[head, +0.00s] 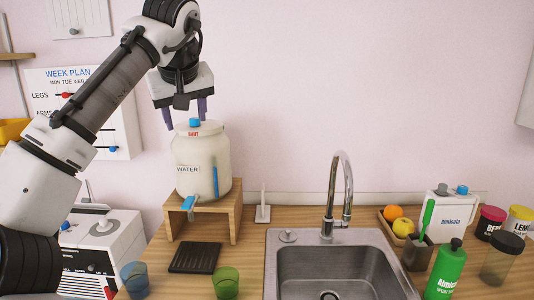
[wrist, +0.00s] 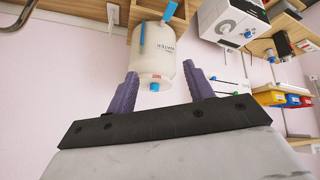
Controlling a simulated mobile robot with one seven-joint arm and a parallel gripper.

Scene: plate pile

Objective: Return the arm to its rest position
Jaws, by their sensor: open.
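My gripper (head: 187,110) is in the head view at the upper left, at the end of my bent arm. Its two purple fingers point down and stand apart above the lid of a white water jug (head: 204,160). Nothing is between the fingers. In the wrist view my gripper (wrist: 165,92) also shows open, with the jug (wrist: 158,55) beyond the fingertips. I cannot tell exactly how far the fingers are from the lid.
The jug stands on a wooden stand (head: 236,205). A black mat (head: 195,257), a blue cup (head: 135,279) and a green cup (head: 225,282) are in front. A sink (head: 340,270) with a tall faucet (head: 346,190) is at centre. Bottles and fruit crowd the right.

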